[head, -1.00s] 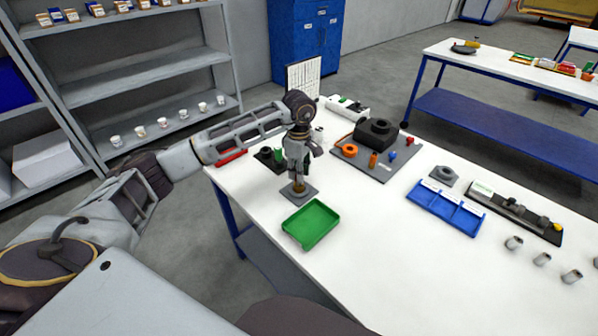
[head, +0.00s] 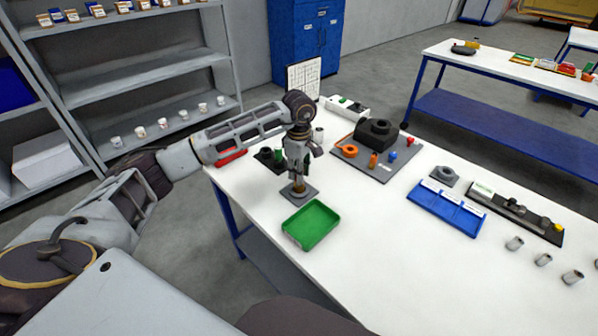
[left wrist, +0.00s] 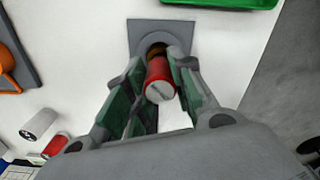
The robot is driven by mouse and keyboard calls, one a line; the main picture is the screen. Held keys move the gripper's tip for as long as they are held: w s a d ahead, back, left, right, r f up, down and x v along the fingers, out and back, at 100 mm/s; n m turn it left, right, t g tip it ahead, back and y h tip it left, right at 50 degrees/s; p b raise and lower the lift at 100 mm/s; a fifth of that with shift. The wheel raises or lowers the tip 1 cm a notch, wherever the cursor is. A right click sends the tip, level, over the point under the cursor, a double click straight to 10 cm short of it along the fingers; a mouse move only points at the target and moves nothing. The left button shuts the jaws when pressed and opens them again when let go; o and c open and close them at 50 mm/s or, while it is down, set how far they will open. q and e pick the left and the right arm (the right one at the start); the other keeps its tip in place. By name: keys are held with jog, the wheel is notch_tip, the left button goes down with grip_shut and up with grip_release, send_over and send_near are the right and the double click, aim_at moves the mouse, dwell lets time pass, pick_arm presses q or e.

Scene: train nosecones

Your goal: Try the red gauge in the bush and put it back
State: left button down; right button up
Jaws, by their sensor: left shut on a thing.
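My left gripper (head: 299,172) points down over the grey square plate (head: 311,194) on the white table. In the left wrist view its green-padded fingers (left wrist: 160,92) are shut on the red gauge (left wrist: 160,82), a red cylinder with a pale marked end face. The grey plate (left wrist: 141,34) carries the brass-coloured bush (left wrist: 155,48) directly beyond the gauge. The gauge's far end is lined up with the bush. I cannot tell whether it is inside or just above it. In the head view the fingers hide the gauge. My right gripper is not in view.
A green tray (head: 311,224) stands close in front of the plate. A blue divided tray (head: 445,208) lies to the right, with clear table between.

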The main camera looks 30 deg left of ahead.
pick_arm(q)
jog(key=shift+f+b, duration=0.55)
jog(key=shift+b, duration=0.1)
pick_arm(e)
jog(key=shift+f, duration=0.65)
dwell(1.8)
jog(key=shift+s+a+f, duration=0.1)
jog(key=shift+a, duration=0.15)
pick_arm(q)
jog(key=shift+f, duration=0.15)
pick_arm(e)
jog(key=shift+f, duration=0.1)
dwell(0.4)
pick_arm(q)
jog(key=shift+f+b, duration=0.45)
jog(key=shift+b, duration=0.05)
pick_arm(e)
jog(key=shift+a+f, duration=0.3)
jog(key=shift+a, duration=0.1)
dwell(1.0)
pick_arm(q)
jog(key=shift+r, duration=0.2)
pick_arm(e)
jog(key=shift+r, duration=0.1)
